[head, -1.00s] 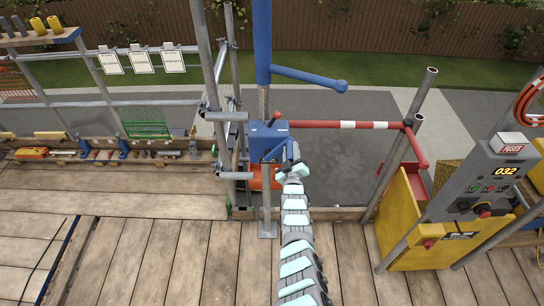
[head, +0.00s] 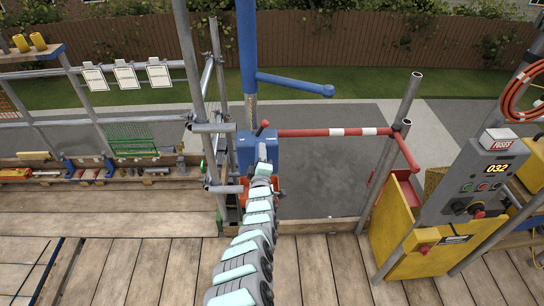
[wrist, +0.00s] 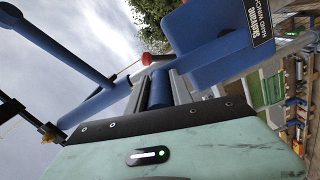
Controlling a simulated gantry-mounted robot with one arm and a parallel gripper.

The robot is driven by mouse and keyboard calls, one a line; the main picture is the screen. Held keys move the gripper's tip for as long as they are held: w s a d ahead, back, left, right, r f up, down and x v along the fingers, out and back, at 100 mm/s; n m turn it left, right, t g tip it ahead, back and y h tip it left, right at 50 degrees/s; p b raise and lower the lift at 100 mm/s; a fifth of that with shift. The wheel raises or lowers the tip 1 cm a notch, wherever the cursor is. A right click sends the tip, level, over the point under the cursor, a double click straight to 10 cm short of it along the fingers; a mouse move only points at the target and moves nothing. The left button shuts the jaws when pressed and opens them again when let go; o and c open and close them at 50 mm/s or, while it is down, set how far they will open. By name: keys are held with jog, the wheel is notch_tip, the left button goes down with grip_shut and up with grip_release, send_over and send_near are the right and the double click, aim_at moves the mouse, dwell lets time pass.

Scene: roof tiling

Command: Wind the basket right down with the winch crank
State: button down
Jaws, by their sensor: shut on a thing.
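The blue hand winch (head: 243,152) is fixed to an upright post beside the opening in the platform's guard rail. It fills the upper right of the wrist view (wrist: 215,55), with its nameplate at the edge. A short lever with a red knob (wrist: 148,58) projects from it. My gripper (wrist: 157,90) is shut around a blue cylindrical grip, which looks like the crank handle (wrist: 160,88). In the head view my arm hides most of the gripper and crank. An orange-red thing shows low behind the arm; I cannot tell whether it is the basket.
A blue davit arm (head: 295,84) reaches right above the winch. A red and white bar (head: 335,132) crosses the opening. A control box reading 032 (head: 480,180) and a yellow panel (head: 405,235) stand at right. Scaffold poles stand close left of the winch.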

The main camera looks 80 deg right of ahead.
jog(key=shift+w+a+r, duration=0.1)
jog(key=shift+w+a, duration=0.05)
jog(key=shift+w, duration=0.65)
jog(key=c, duration=1.3)
grip_release()
jog(key=shift+w, duration=0.1)
jog(key=shift+c, duration=0.2)
jog(key=shift+o, duration=1.1)
jog(key=shift+s, duration=0.2)
jog(key=p+v, duration=0.4)
jog(key=v, duration=0.6)
jog(key=shift+a, duration=0.35)
